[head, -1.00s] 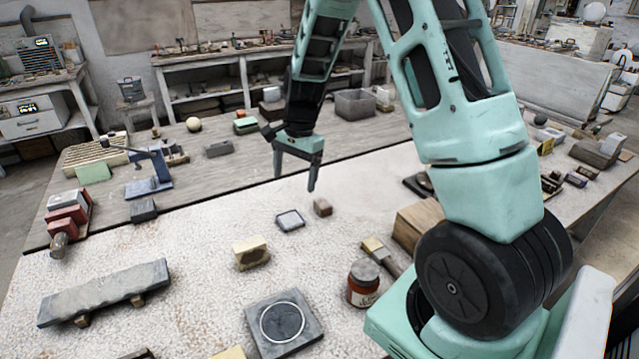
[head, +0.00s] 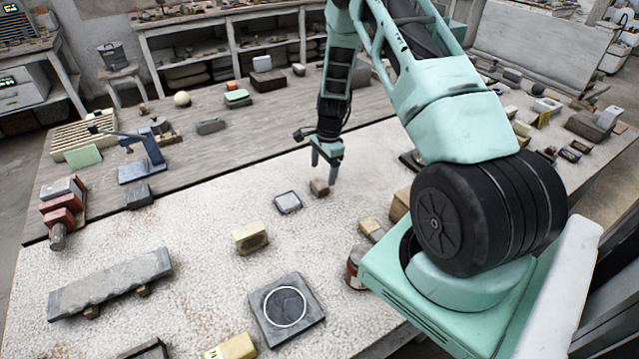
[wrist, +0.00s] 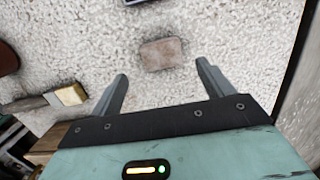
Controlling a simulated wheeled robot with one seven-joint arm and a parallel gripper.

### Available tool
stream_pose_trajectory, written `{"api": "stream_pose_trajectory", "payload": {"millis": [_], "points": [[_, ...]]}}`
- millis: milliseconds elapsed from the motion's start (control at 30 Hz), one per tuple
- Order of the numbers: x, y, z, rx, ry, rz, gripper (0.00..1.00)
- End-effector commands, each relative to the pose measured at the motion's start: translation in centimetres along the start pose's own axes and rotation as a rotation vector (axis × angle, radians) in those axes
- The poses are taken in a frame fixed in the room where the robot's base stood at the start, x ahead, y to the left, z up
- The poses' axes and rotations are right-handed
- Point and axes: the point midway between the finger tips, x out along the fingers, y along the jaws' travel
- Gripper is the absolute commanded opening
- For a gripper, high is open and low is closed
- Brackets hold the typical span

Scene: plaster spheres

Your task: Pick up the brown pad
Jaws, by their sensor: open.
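The brown pad (head: 319,188), a small brown block, lies on the speckled tabletop near the middle of the head view. In the wrist view the pad (wrist: 162,53) lies flat and fully visible, just beyond the fingertips and roughly centred between them. My gripper (head: 324,173) points down above and beside the pad, and nothing is between its fingers. In the wrist view my gripper (wrist: 162,71) has its two fingers wide apart. It does not appear to touch the pad.
A small grey-rimmed tray (head: 288,203) lies just left of the pad. A yellowish block (head: 250,238) and a dark square slab with a ring (head: 287,312) are nearer. A pale-ended brush (wrist: 68,95) lies left in the wrist view. The surface around the pad is clear.

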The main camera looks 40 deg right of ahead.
Motion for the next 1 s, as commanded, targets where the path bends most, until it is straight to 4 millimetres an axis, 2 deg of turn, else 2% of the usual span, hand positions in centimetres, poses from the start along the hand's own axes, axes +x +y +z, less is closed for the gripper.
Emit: {"api": "stream_pose_trajectory", "payload": {"millis": [267, 600, 733, 967, 1000], "points": [[1.5, 0.0, 0.1, -0.001, 0.000, 0.002, 0.80], [5.3, -0.3, 0.4, 0.000, 0.000, 0.001, 0.80], [6.0, -0.4, 0.4, -0.001, 0.000, -0.001, 0.80], [6.2, -0.4, 0.4, -0.001, 0.000, -0.001, 0.80], [6.2, -0.4, 0.4, -0.001, 0.000, -0.001, 0.69]]}}
